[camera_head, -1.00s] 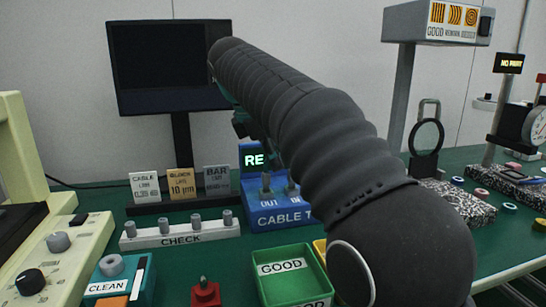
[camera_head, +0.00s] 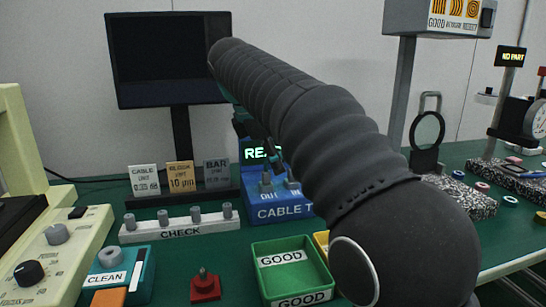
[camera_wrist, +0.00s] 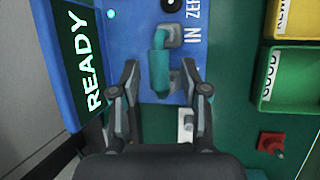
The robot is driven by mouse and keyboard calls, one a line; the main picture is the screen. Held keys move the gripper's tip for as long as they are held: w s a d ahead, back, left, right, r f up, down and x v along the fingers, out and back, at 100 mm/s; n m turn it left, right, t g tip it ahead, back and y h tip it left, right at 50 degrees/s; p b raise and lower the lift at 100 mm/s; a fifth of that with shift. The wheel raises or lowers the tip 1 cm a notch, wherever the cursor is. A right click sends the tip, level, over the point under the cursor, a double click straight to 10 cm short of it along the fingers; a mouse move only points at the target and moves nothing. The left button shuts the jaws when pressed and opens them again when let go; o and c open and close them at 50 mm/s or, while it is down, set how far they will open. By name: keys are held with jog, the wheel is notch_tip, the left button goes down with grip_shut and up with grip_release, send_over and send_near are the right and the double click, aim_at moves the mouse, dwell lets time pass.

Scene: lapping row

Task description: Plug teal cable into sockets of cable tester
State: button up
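The blue cable tester (camera_head: 283,213) stands at mid-table, with OUT and IN labels and a lit READY display. In the wrist view its blue panel (camera_wrist: 138,22) shows grey fittings beside the IN label. A teal cable end (camera_wrist: 159,68) lies between my fingers, its upper end bent against the grey fitting near IN. Whether it is seated there I cannot tell. My gripper (camera_wrist: 161,72) is open, with gaps on both sides of the teal piece. In the head view my gripper (camera_head: 272,155) is over the tester, partly hidden by my arm.
A green GOOD tray (camera_head: 322,262), a red knobbed block (camera_head: 205,287) and the CHECK strip (camera_head: 180,231) stand in front of the tester. Label cards (camera_head: 181,177) and a dark monitor (camera_head: 168,60) are behind. A grey post (camera_head: 400,90) rises at right.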

jog(key=shift+r, duration=0.1)
jog(key=v, duration=0.7)
dwell(0.4)
jog(key=shift+s+a+r, duration=0.1)
jog(key=shift+s+a, duration=0.05)
